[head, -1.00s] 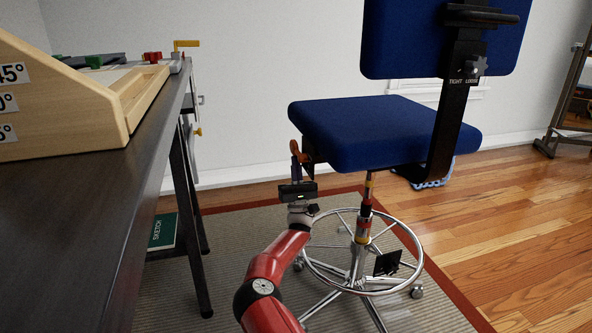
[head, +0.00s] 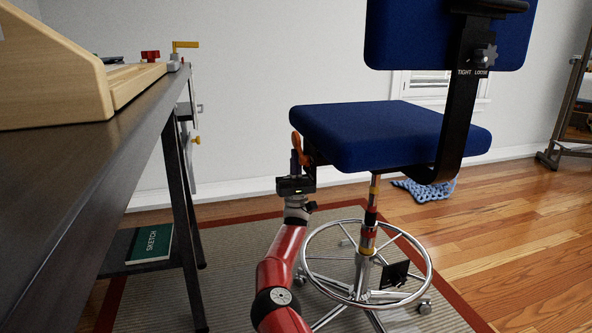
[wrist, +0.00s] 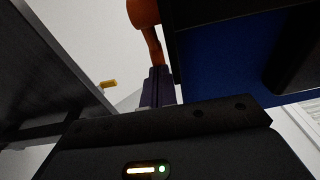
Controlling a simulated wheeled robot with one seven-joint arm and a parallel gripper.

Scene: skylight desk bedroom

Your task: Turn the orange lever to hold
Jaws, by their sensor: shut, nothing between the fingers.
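The orange lever (head: 300,146) sticks out at the left side under the blue seat of the stool (head: 385,135). It also shows in the wrist view (wrist: 146,25), rising just beyond my fingers, beside the seat's dark underside. My gripper (head: 295,160) is shut and empty, pointing up, with its fingertips at the lever's lower part. In the wrist view my gripper (wrist: 158,80) lines up with the lever's lower end. Whether they touch I cannot tell. No hold marking is readable in these views.
A dark desk (head: 105,170) with a wooden drafting piece stands on the left. A green sketch book (head: 150,243) lies on its lower shelf. The chrome foot ring (head: 425,262) is right of my arm. Rug lies below, and a blue knitted cloth (head: 425,189) lies behind.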

